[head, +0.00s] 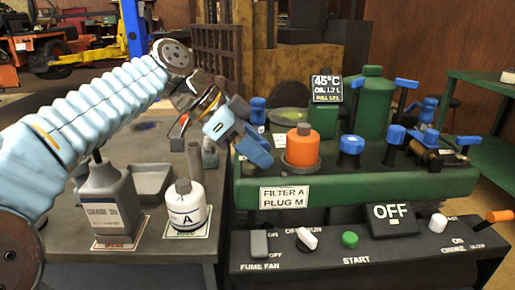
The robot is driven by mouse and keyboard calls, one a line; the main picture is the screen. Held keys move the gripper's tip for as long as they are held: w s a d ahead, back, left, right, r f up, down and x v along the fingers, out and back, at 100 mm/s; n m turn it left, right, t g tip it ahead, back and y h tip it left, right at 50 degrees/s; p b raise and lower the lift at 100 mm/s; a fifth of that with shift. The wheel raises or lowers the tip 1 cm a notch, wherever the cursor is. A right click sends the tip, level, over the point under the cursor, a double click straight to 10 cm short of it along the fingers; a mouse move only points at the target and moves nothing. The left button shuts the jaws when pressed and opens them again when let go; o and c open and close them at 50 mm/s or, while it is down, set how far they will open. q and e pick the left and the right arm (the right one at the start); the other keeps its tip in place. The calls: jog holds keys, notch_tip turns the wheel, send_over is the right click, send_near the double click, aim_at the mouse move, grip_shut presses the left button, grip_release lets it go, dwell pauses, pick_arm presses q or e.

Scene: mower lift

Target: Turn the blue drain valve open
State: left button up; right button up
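My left arm reaches in from the left, and its gripper (240,134) hangs over the gap between the grey bench and the green engine deck. Its blue finger parts are seen at a slant, left of the orange filter (301,146), and I cannot tell whether they are apart. No object shows clearly between them. Several blue handles stand on the deck. A brass fitting (424,151) at the right has blue parts close by; it may be the drain valve, but which handle belongs to it is unclear. My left gripper is well left of it. My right gripper is out of view.
A display sign (327,89) rises behind. A control panel with an OFF screen (392,218) is in front. A white bottle (187,209) and grey jug (107,198) stand on the left bench.

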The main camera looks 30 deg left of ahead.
pick_arm(q)
grip_shut()
jog(key=n, duration=0.1)
jog(key=n+t+y+b, duration=0.1)
jog(key=shift+w+a+f+n+t, duration=0.1)
jog(key=shift+n+t, duration=0.2)
jog(key=n+y, duration=0.1)
jog(key=n+t+y, duration=0.1)
jog(key=n, duration=0.1)
jog(key=shift+w+a+n+t+y+b, duration=0.1)
jog(key=shift+a+n+t+y+b, duration=0.1)
jog(key=shift+n+t+y+b, duration=0.15)
jog(key=n+y, duration=0.2)
jog(key=n, duration=0.1)
jog(key=n+t+y+p, duration=0.1)
jog(key=n+y, duration=0.1)
jog(key=shift+w+a+r, duration=0.1)
jog(key=shift+a+r, duration=0.1)
jog(key=shift+a, duration=0.1)
jog(key=n+y, duration=0.1)
jog(key=n+y+p, duration=0.1)
jog(key=n, duration=0.1)
jog(key=n+y, duration=0.1)
jog(key=shift+a+n+g, duration=0.25)
jog(key=shift+g, duration=0.1)
jog(key=shift+f+n+g+y+p, duration=0.1)
jog(key=shift+n+g+y+p, duration=0.25)
jog(key=shift+n+y, duration=0.55)
jog(key=shift+a, duration=0.1)
